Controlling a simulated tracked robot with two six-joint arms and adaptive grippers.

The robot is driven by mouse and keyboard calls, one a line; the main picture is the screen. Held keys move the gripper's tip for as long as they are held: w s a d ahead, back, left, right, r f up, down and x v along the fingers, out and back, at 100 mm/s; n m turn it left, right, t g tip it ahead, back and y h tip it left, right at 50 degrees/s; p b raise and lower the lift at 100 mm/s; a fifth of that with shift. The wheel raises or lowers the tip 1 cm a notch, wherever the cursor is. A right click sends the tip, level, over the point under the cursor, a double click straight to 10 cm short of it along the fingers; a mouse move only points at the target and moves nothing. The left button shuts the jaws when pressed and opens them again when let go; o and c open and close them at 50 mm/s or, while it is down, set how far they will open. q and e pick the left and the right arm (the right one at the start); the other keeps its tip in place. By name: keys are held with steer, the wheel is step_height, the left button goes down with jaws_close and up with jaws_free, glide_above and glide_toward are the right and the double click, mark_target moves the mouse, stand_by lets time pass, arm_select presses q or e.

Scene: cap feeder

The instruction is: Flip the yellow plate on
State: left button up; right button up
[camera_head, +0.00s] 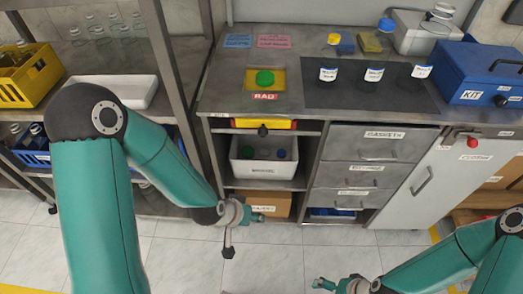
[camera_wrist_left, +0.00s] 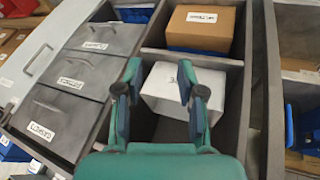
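A yellow plate (camera_head: 280,80) with a green round button (camera_head: 264,78) lies on the grey counter behind a "RAD" label. A second yellow plate (camera_head: 282,124) sits under the counter's front edge, with a black knob or lever (camera_head: 262,131) at its middle; its exact position is too small to tell. My left gripper (camera_head: 260,213) is low in front of the cabinet, below both plates. The left wrist view shows its fingers (camera_wrist_left: 159,68) apart and empty, before the white bin. My right gripper (camera_head: 322,284) is low at the bottom, apart from everything; its fingers are too small to judge.
A white bin (camera_head: 250,168) stands on the shelf under the lower plate, with a cardboard box (camera_head: 270,202) beneath. Grey drawers (camera_head: 375,142) and a white door (camera_head: 432,178) are to the right. A metal rack post (camera_head: 172,70) stands left. The floor in front is clear.

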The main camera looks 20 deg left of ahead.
arm_select(q)
steer(key=w+a+r+t+b, duration=0.1)
steer(key=w+r+t+b, duration=0.1)
steer(key=w+t+b, duration=0.4)
steer(key=t+b, duration=0.7)
steer(key=b, duration=1.1)
glide_toward(261, 136)
arm_select(e)
step_height(261, 136, down, 27)
arm_select(q)
steer(key=w+p, duration=0.1)
steer(key=p, duration=0.3)
steer(key=w+p, duration=0.2)
steer(key=p, duration=0.2)
steer(key=w+p, duration=0.1)
steer(key=p, duration=0.3)
steer(key=shift+w+d+r, duration=0.2)
steer(key=shift+d+r, duration=0.1)
steer(key=shift+r, duration=0.05)
steer(key=shift+w+d+f, duration=0.1)
steer(key=shift+w+d, duration=0.05)
steer(key=shift+w, duration=0.85)
steer(key=shift+w+d+f, duration=0.15)
steer(key=shift+w, duration=0.8)
steer(key=shift+w+d+f, duration=0.1)
steer(key=shift+w+d, duration=0.05)
steer(key=shift+w, duration=0.85)
arm_select(e)
step_height(261, 136, up, 12)
steer(key=shift+r, duration=0.2)
